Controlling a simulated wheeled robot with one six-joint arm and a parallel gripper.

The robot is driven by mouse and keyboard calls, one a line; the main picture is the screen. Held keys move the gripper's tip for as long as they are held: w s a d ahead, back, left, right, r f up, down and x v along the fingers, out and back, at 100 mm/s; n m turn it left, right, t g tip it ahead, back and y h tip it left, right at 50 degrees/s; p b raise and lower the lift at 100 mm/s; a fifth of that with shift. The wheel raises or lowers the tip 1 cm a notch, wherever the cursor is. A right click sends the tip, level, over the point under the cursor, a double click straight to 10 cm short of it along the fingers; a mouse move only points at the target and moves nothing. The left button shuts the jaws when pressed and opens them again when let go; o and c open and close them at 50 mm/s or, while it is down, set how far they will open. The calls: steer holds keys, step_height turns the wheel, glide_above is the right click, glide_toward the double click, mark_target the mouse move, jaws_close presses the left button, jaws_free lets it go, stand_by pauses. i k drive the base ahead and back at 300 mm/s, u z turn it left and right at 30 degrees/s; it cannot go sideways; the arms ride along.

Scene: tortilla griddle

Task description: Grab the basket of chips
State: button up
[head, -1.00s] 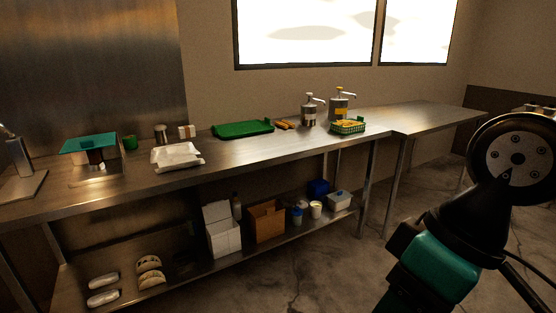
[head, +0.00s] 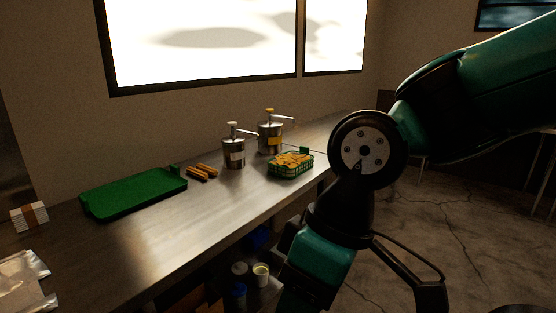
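A green basket of chips (head: 291,167) with yellow-orange chips on top stands on the steel counter (head: 218,205), near its front edge, in the head view. A black curved part, perhaps of my gripper (head: 425,285), shows at the lower right, well apart from the basket. I cannot make out the fingertips or whether they are open.
Orange sticks (head: 202,172) and a green tray (head: 134,192) lie further left. Cups (head: 261,275) stand on the shelf below. Bare counter lies in front of the tray; cracked floor (head: 470,200) is open at right.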

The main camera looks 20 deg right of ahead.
mark_target(290, 165)
steer(key=z, duration=1.65)
steer(key=i, duration=3.25)
steer(key=u, duration=3.1)
